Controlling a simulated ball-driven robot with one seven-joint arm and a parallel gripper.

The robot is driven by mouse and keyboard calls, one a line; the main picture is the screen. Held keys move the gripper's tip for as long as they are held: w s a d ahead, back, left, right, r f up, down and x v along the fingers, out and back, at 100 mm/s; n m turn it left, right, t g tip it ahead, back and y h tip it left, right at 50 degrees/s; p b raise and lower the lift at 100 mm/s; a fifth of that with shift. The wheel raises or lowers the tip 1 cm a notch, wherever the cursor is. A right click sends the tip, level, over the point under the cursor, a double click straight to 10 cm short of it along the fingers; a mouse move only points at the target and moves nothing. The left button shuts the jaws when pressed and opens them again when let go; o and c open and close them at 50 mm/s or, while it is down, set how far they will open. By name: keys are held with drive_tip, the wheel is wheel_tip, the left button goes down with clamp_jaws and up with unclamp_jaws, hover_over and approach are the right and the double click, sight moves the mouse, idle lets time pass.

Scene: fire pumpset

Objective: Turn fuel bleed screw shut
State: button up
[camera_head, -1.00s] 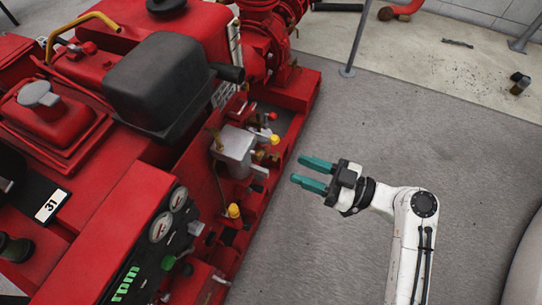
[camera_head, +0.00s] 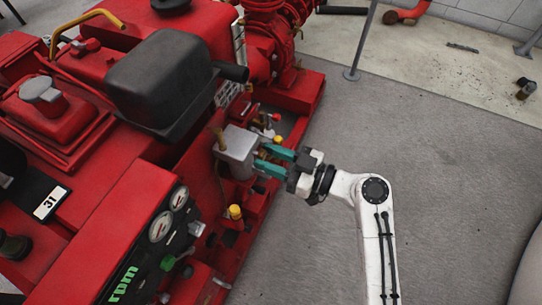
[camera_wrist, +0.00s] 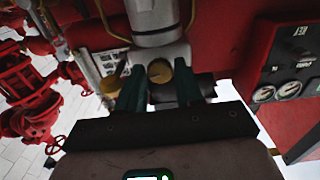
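A round brass screw head with a slot (camera_wrist: 159,71), which looks like the fuel bleed screw, sits below a grey metal cylinder (camera_wrist: 153,18) in the wrist view. My gripper (camera_head: 264,160) has its two teal fingers pointed at the fuel filter area on the side of the red pumpset. In the wrist view the fingers (camera_wrist: 159,78) stand apart on either side of the brass head, with a visible gap. I cannot tell whether they touch it. In the head view the fingers hide the screw.
The grey filter block (camera_head: 238,146) is just left of the fingers. Yellow-capped fittings (camera_head: 235,212) and a red knob (camera_head: 276,117) are close by. The gauge panel (camera_head: 160,235) is lower left. Open grey floor lies to the right.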

clamp_jaws()
drive_tip(key=m+p, duration=0.1)
drive_tip(key=m, duration=0.2)
drive_tip(key=shift+r+m+p, duration=0.1)
drive_tip(key=shift+m+p, duration=0.3)
drive_tip(key=m+p, duration=0.2)
drive_tip(key=m, duration=0.2)
drive_tip(key=shift+m, duration=0.3)
drive_tip(key=m+p, duration=0.4)
drive_tip(key=m, duration=0.2)
drive_tip(key=m+p, duration=0.2)
drive_tip(key=m, duration=0.1)
drive_tip(key=shift+m, duration=0.3)
drive_tip(key=shift+m+p, duration=0.8)
drive_tip(key=shift+m, duration=0.4)
drive_tip(key=shift+d+f, duration=0.1)
drive_tip(key=shift+f, duration=0.15)
